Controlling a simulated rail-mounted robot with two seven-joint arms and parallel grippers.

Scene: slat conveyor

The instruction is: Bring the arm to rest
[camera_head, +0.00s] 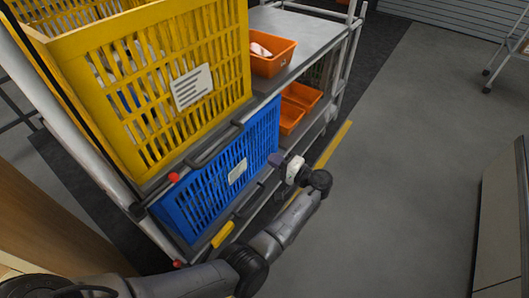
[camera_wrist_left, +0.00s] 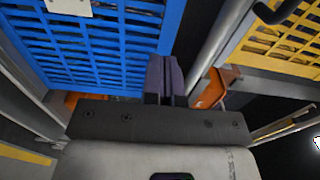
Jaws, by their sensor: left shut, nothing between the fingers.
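My left arm comes in from the lower left of the head view and reaches out beside the shelf rack. My left gripper (camera_head: 277,159) is at the right end of the blue crate, on the aisle side of the rack. In the left wrist view its two dark fingers (camera_wrist_left: 163,75) are together with nothing between them. The blue crate (camera_head: 205,196) shows behind them in that view (camera_wrist_left: 105,50). Whether the fingertips touch the crate or rack cannot be told. My right gripper is not in view.
The rack holds a yellow crate (camera_head: 130,105) above the blue one. An orange bin (camera_head: 268,66) stands on the grey shelf (camera_head: 300,28), with other orange bins (camera_head: 290,118) below. Rack rails and posts are close to my gripper. Grey floor (camera_head: 410,150) lies open to the right.

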